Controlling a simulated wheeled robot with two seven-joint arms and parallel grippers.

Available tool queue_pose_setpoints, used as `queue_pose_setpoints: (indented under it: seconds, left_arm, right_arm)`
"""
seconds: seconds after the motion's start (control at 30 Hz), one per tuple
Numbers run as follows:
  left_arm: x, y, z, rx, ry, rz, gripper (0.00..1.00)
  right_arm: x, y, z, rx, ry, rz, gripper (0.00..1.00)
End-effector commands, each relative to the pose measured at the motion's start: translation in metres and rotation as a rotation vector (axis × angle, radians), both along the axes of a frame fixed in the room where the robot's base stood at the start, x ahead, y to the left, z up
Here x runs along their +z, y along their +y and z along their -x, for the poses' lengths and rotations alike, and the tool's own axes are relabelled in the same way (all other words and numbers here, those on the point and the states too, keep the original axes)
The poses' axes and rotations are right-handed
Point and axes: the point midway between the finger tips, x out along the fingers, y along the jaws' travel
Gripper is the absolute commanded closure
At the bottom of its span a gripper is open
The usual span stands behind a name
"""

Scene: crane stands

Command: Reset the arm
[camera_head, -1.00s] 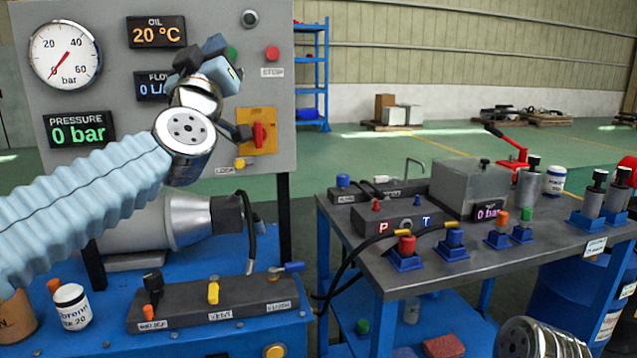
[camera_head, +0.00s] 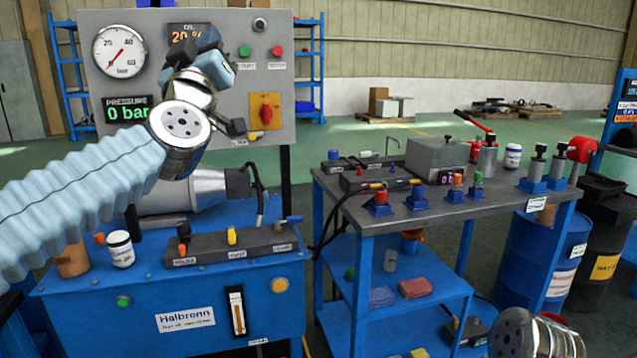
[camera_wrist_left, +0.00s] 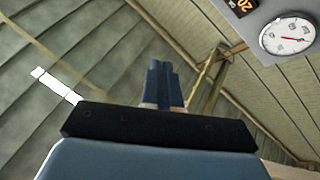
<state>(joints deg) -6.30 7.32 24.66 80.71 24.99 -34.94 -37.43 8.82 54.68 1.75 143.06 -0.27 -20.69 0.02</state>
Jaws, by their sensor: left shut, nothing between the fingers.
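My left arm, in a light blue ribbed sleeve, comes in from the left in the head view. Its gripper (camera_head: 205,45) is raised in front of the grey control panel (camera_head: 215,105), apart from any handle as far as I can see. The left wrist view shows the fingers (camera_wrist_left: 160,82) together and empty, with wall and roof behind them. Part of my right arm shows at the bottom right of the head view; its gripper is out of the picture.
The panel carries a pressure gauge (camera_head: 119,51) and a red rotary switch (camera_head: 266,111). Below is a blue power unit (camera_head: 180,290) with a lever block (camera_head: 205,246). To the right, a blue-legged bench (camera_head: 340,190) holds fittings and a grey box (camera_head: 437,157). Blue and black drums stand beyond it.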

Motion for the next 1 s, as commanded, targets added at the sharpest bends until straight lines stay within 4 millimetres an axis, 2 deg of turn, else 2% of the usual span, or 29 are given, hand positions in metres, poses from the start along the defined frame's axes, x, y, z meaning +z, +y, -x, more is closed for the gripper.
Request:
queue_pose_setpoints:
  seconds: [0.27, 0.47, 0.67, 0.77, 0.83, 0.97, 1.0]
  left_arm:
    - [-0.034, -0.009, -0.023, -0.015, 0.061, -0.022, 1.00]
    - [-0.072, -0.017, -0.045, -0.035, 0.131, -0.045, 1.00]
    - [-0.142, -0.030, -0.077, -0.069, 0.251, -0.079, 1.00]
    - [-0.189, -0.037, -0.093, -0.091, 0.332, -0.096, 1.00]
    - [-0.232, -0.043, -0.105, -0.112, 0.406, -0.113, 1.00]
    - [-0.341, -0.054, -0.120, -0.165, 0.592, -0.139, 1.00]
    - [-0.377, -0.057, -0.120, -0.181, 0.653, -0.147, 1.00]
  right_arm:
    - [0.000, 0.000, 0.000, 0.000, 0.000, 0.000, 0.57]
    - [0.000, 0.000, 0.000, 0.000, 0.000, 0.000, 0.57]
    - [0.000, 0.000, 0.000, 0.000, 0.000, 0.000, 0.57]
    - [0.000, 0.000, 0.000, 0.000, 0.000, 0.000, 0.57]
    - [0.000, 0.000, 0.000, 0.000, 0.000, 0.000, 0.57]
    - [0.000, 0.000, 0.000, 0.000, 0.000, 0.000, 0.57]
    - [0.000, 0.000, 0.000, 0.000, 0.000, 0.000, 0.57]
